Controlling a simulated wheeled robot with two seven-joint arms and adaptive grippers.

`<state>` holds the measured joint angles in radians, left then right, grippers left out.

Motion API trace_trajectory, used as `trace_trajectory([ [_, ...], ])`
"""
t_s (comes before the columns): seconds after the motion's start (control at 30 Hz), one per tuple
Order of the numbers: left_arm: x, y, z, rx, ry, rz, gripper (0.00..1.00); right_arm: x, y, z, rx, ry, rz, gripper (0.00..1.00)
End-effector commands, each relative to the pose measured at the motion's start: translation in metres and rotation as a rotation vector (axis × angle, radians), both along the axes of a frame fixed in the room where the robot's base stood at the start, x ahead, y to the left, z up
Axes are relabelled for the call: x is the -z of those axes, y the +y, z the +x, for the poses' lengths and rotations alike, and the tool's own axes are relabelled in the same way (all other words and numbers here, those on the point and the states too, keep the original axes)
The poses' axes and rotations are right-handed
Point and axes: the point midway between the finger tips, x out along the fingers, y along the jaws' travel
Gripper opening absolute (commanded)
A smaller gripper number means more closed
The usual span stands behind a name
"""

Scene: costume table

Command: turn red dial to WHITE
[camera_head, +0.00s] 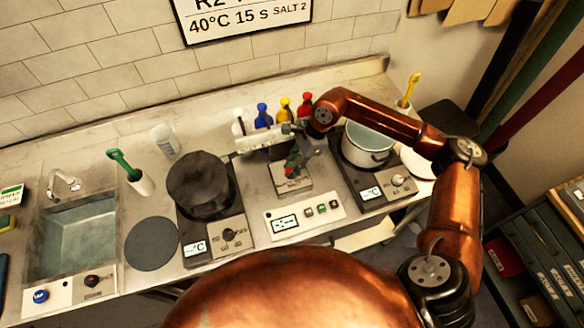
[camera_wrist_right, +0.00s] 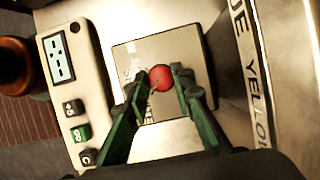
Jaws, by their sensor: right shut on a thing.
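The red dial (camera_wrist_right: 160,77) sits on a square metal plate (camera_wrist_right: 205,55) with printed lettering, partly covered by my fingers. In the head view the dial (camera_head: 289,172) is a small red spot on its plate (camera_head: 283,187), in the middle of the counter. My right gripper (camera_head: 294,159) reaches down over it. In the right wrist view the green fingers of my right gripper (camera_wrist_right: 163,84) are closed on the two sides of the dial. I cannot tell which label the dial points to. My left gripper is in neither view.
A button panel (camera_head: 333,209) with a display lies in front of the plate. White, blue, yellow and red bottles (camera_head: 306,104) stand behind. A dark pot (camera_head: 200,181) on a hotplate is left; a white pot (camera_head: 366,156) on another is right. A sink (camera_head: 75,240) is far left.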

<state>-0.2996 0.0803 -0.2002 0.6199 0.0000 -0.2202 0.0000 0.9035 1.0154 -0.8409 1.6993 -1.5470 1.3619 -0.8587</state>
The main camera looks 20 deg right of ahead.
Motion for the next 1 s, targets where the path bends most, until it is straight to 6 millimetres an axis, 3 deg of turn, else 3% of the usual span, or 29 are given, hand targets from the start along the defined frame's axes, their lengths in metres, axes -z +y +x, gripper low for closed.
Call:
trace_trajectory([
  [0.27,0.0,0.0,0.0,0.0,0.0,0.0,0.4,0.0,0.0,0.0,0.0,-0.001,-0.001,0.0],
  [0.3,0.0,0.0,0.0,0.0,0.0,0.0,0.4,0.0,0.0,0.0,0.0,-0.001,-0.001,0.23],
  [0.53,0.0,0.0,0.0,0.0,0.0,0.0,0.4,0.0,0.0,0.0,0.001,-0.001,-0.001,0.39],
  [0.83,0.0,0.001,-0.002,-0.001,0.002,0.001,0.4,-0.002,-0.001,0.0,0.001,-0.001,-0.001,0.39],
  [1.0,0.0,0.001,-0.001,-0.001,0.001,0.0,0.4,-0.02,-0.008,0.002,0.003,-0.004,-0.001,0.39],
])
